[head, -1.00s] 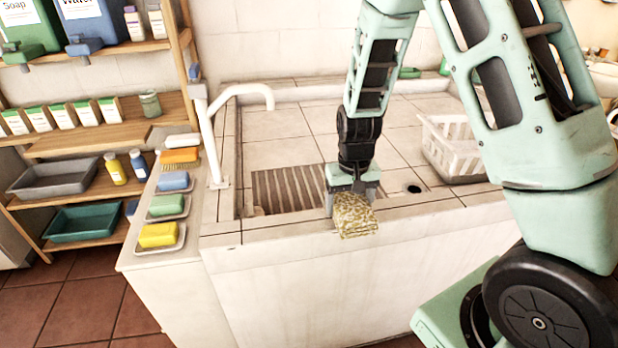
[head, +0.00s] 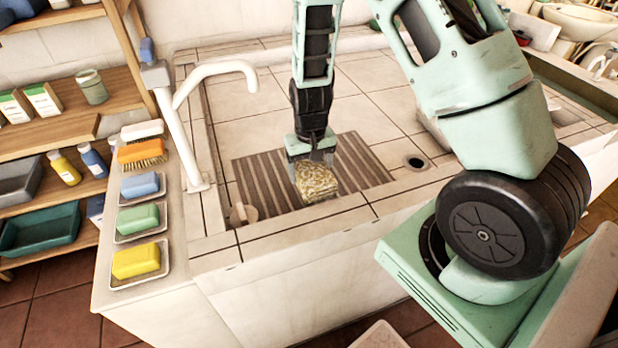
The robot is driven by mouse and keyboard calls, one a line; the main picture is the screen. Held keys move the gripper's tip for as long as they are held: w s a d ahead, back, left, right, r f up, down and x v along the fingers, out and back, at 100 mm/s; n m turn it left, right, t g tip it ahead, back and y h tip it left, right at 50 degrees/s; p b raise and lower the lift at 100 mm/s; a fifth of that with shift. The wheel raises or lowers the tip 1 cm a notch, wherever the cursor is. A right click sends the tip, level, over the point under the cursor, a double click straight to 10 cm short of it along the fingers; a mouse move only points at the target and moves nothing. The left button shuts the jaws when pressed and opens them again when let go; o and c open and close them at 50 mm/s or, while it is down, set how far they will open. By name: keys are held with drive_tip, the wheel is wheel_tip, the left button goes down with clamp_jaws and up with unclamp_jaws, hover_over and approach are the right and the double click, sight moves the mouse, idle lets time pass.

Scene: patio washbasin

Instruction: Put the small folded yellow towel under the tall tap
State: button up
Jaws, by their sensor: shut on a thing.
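The small folded towel (head: 316,182), mottled yellow and white, is between the fingers of my gripper (head: 312,160). My gripper is shut on it and points down over the front part of the ribbed drain mat (head: 262,190) in the basin. Whether the towel touches the mat cannot be told. The tall white tap (head: 178,120) stands at the basin's left edge. Its spout (head: 251,84) curves to the right over the basin, up and to the left of my gripper.
Soap dishes with a yellow bar (head: 136,260), a green bar (head: 138,219) and a blue bar (head: 140,185) line the left ledge, with brushes behind. A beige plug (head: 240,214) lies at the mat's left corner. A drain hole (head: 416,162) is at right. The basin's back is clear.

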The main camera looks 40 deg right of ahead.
drive_tip(key=shift+f, duration=2.2)
drive_tip(key=shift+f, duration=0.2)
drive_tip(key=o, duration=1.1)
drive_tip(key=shift+r, duration=0.15)
